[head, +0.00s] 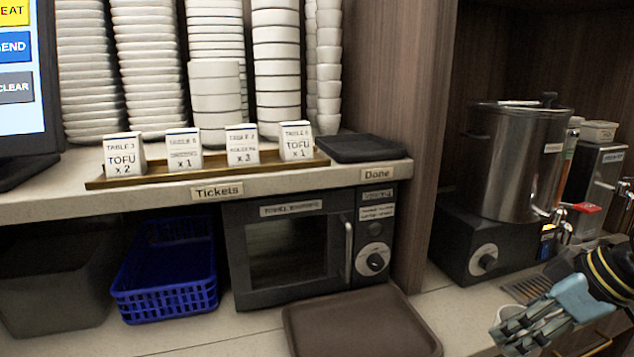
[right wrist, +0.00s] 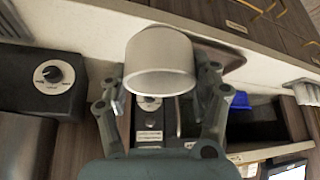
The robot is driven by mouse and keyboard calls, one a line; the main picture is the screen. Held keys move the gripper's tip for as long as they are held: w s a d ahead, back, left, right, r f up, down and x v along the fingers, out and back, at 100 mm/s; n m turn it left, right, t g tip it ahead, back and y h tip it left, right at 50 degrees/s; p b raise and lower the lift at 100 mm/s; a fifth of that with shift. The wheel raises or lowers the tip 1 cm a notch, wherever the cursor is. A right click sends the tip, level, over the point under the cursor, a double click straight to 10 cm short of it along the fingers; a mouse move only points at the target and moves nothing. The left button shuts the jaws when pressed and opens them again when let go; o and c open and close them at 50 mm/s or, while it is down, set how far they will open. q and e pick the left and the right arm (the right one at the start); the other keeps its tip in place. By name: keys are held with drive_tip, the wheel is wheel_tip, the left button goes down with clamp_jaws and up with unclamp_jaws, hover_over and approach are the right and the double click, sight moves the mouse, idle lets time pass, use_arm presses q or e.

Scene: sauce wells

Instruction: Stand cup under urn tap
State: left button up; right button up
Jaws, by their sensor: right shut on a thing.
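A pale, plain cup (right wrist: 158,65) sits between the fingers of my right gripper (right wrist: 165,92) in the right wrist view; the gripper is shut on it. In the head view my right gripper (head: 525,325) is at the lower right, in front of and below the urn; the cup cannot be made out clearly there. The steel urn (head: 520,160) stands on a dark base with a dial. Small taps (head: 562,215) show at its right side, partly crowded by other equipment. A slotted drip tray (head: 525,288) lies below them, just beyond my gripper. My left gripper is not in view.
A second steel dispenser (head: 598,170) with a red tag stands right of the urn. A brown tray (head: 360,325) lies left of my gripper, before the dark oven (head: 290,255). A wooden upright (head: 425,130) divides the shelves. A blue basket (head: 165,275) is further left.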

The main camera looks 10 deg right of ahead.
drive_tip(key=b+x, duration=0.2)
drive_tip(key=x, duration=0.1)
drive_tip(key=shift+s+d+f+b, duration=0.15)
drive_tip(key=shift+s+f+b, duration=0.05)
drive_tip(key=shift+f+b, duration=0.15)
use_arm(q)
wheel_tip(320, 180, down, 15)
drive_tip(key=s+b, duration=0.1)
drive_tip(key=b, duration=1)
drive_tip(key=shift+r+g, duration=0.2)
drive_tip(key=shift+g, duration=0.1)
use_arm(e)
wheel_tip(320, 180, down, 12)
drive_tip(key=shift+s, duration=0.25)
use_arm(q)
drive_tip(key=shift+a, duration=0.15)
use_arm(e)
drive_tip(key=shift+r, duration=0.1)
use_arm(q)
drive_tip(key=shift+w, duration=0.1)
use_arm(e)
drive_tip(key=shift+s, duration=0.15)
